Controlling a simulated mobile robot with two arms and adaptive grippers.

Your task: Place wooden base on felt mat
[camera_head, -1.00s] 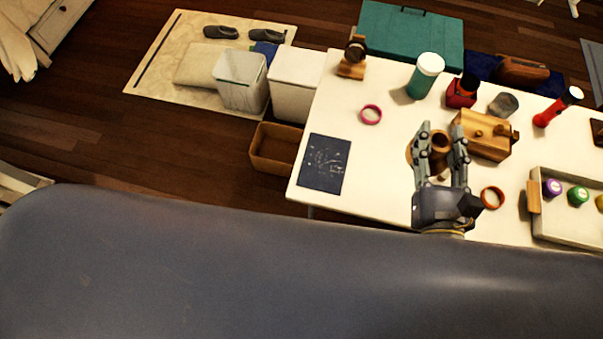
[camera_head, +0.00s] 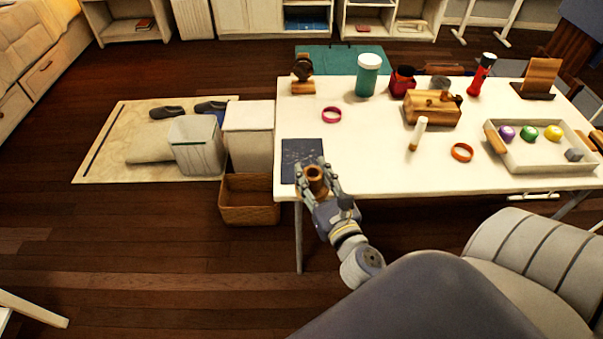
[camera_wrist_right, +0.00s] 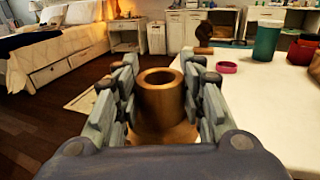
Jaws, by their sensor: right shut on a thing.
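The wooden base (camera_head: 315,181) is a brown round piece with a hollow upright collar and a wider foot. My right gripper (camera_head: 318,184) is shut on it, and the fingers stand on both sides of the collar in the right wrist view (camera_wrist_right: 160,95). The felt mat (camera_head: 301,152) is a dark blue rectangle with pale markings at the table's left end. The gripper and base cover the mat's front right part. I cannot tell whether the base touches the mat. The mat is hidden in the wrist view. My left gripper is not in view.
The white table (camera_head: 385,175) is clear just right of the mat. A pink ring (camera_head: 331,114) lies behind it. A white-topped stick (camera_head: 418,133), an orange ring (camera_head: 462,152) and a tray (camera_head: 545,165) are farther right. A wicker basket (camera_head: 249,200) stands on the floor at left.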

